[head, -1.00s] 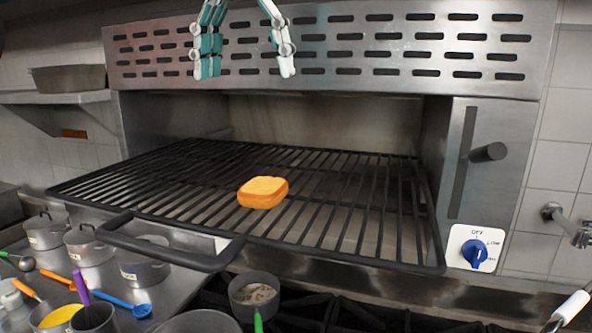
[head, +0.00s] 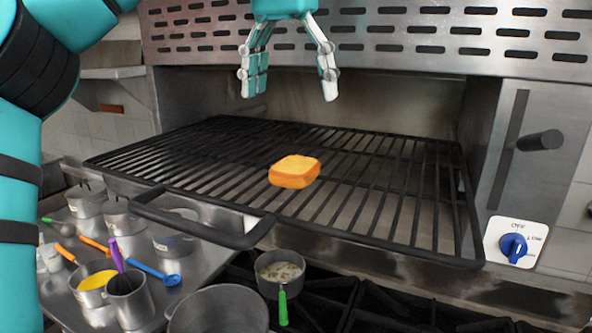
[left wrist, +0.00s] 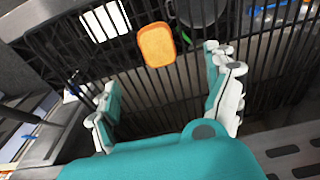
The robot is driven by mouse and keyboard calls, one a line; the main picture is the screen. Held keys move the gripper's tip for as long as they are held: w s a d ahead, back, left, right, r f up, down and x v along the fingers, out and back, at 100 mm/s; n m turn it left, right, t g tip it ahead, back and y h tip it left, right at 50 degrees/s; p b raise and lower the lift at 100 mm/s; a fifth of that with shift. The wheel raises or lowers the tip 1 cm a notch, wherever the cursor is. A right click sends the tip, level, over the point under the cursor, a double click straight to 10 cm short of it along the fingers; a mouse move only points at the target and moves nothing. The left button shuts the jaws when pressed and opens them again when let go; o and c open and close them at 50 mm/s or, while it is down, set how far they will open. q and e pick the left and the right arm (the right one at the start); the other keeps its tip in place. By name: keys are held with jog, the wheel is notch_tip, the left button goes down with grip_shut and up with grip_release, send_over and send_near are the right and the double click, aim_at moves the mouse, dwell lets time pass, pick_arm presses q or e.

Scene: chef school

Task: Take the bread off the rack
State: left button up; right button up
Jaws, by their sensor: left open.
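The bread (head: 294,171) is a golden slice lying flat on the black wire rack (head: 222,155), which sticks out of the oven. My left gripper (head: 292,90) is above the rack, behind and over the bread, with its fingers pointing down. It is open and empty, and does not touch the bread. In the left wrist view the bread (left wrist: 157,45) lies past the fingertips, roughly in line with the gap between the fingers (left wrist: 160,85). My right gripper is not clearly in view.
The slotted oven hood (head: 420,40) hangs above the rack, close behind the gripper. A blue knob (head: 513,247) and a handle (head: 540,140) are at right. Below the rack stand a pot with a green handle (head: 280,270), a larger pot (head: 218,310) and several utensils.

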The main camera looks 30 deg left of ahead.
pick_arm(q)
send_over(295, 164)
jog(key=f, duration=0.6)
jog(key=shift+s+a, duration=0.15)
jog(key=shift+a, duration=0.05)
jog(key=f, duration=0.4)
jog(key=shift+d, duration=0.25)
jog(key=shift+w+a+f, duration=0.1)
jog(key=shift+w+f, duration=0.1)
jog(key=shift+f, duration=0.4)
jog(key=shift+s+r, duration=0.1)
jog(key=shift+s, duration=0.1)
jog(key=c, duration=0.5)
jog(key=shift+w, duration=0.1)
jog(key=c, duration=0.6)
pick_arm(e)
jog(key=shift+s, duration=0.3)
